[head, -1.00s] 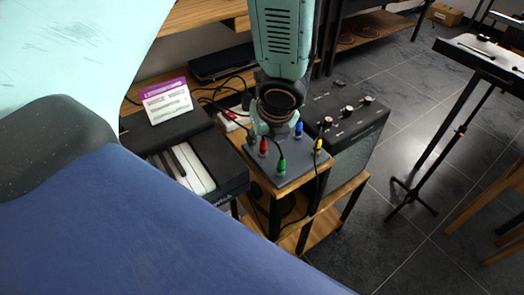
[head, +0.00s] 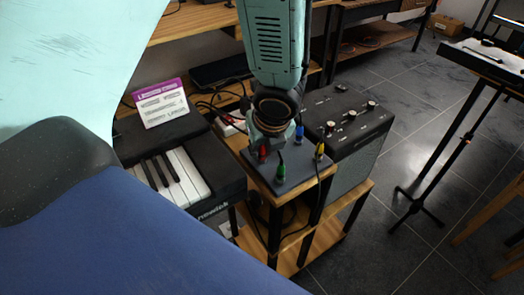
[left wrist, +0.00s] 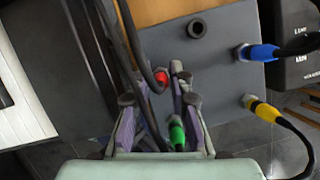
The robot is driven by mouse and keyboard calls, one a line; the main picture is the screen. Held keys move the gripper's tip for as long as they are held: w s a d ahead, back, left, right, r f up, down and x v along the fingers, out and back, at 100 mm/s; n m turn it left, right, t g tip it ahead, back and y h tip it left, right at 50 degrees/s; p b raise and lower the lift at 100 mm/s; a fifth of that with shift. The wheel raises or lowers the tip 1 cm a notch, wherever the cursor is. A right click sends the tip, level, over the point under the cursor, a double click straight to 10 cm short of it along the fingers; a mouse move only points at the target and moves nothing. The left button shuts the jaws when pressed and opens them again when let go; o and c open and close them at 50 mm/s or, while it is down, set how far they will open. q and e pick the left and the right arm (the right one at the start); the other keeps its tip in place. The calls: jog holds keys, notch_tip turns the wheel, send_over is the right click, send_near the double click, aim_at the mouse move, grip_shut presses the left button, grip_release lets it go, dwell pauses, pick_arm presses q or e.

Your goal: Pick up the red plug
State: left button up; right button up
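The red plug (head: 262,153) stands in a dark panel (head: 296,176) on a small wooden stand, partly hidden by my left gripper in the head view. It also shows in the left wrist view (left wrist: 161,77). My left gripper (left wrist: 161,74) points down at the panel. Its fingers look apart, with the red plug between or just beyond their tips; contact cannot be told. The green plug (left wrist: 177,134) shows between the fingers, nearer the wrist. The blue plug (left wrist: 259,52) and yellow plug (left wrist: 262,109) are to the right. My right gripper is not in view.
Dark cables run from the plugs, and one crosses close to my left finger. A keyboard (head: 180,178) with a purple-and-white card (head: 161,102) is left of the stand. A black amplifier (head: 346,122) is close on the right. Open tiled floor lies farther right.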

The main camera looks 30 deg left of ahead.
pick_arm(q)
grip_shut()
jog(key=shift+w+r, duration=0.1)
notch_tip(320, 180, up, 10)
jog(key=p, duration=0.7)
jog(key=shift+f+p, duration=0.25)
jog(key=shift+p, duration=0.1)
jog(key=shift+r, duration=0.1)
